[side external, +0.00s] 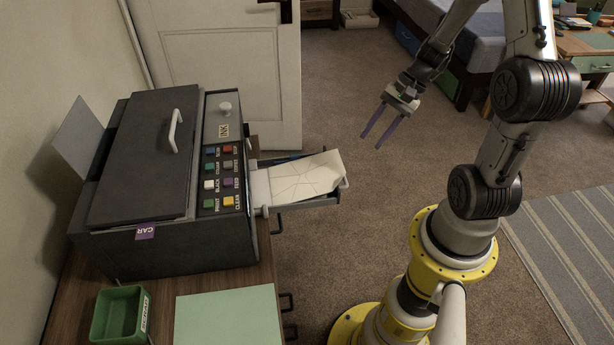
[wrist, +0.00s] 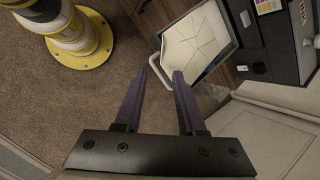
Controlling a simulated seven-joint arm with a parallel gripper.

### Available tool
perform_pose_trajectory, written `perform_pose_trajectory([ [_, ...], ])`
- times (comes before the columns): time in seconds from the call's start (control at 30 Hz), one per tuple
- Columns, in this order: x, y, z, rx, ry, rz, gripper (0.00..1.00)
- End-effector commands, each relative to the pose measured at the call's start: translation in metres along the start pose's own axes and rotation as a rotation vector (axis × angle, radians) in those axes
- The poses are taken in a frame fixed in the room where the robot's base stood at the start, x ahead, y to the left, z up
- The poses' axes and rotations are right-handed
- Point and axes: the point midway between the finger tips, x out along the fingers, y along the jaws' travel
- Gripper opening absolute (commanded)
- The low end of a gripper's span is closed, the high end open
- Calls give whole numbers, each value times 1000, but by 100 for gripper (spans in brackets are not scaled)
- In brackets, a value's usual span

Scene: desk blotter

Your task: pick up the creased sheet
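The creased sheet (side external: 306,175) is pale cream with fold lines across it. It lies on the output tray (side external: 343,184) that sticks out from the right side of the printer (side external: 160,190). In the wrist view the creased sheet (wrist: 196,46) shows on the tray (wrist: 233,42), beyond the fingertips. My gripper (side external: 372,139) is open and empty, with two purple fingers pointing down and left. It is in the air to the right of the tray, apart from the sheet. In the wrist view my gripper (wrist: 164,72) has a clear gap between its fingers.
The printer stands on a wooden desk against the left wall, with a green bin (side external: 118,315) and a pale green mat (side external: 228,316) in front. A white door (side external: 225,70) is behind. A bed (side external: 462,45) and a striped rug (side external: 575,235) are right. Carpeted floor is open between.

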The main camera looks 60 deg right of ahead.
Motion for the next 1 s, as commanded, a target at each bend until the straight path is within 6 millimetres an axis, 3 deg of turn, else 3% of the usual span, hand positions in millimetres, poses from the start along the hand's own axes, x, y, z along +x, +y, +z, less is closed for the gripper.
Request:
perform_pose_trajectory([
  [0.4, 70, 0, 1, -1, -3, 3, 39],
  [0.67, 87, -1, 0, -3, -1, 4, 39],
  [1.0, 130, -4, -2, -2, -1, 3, 39],
])
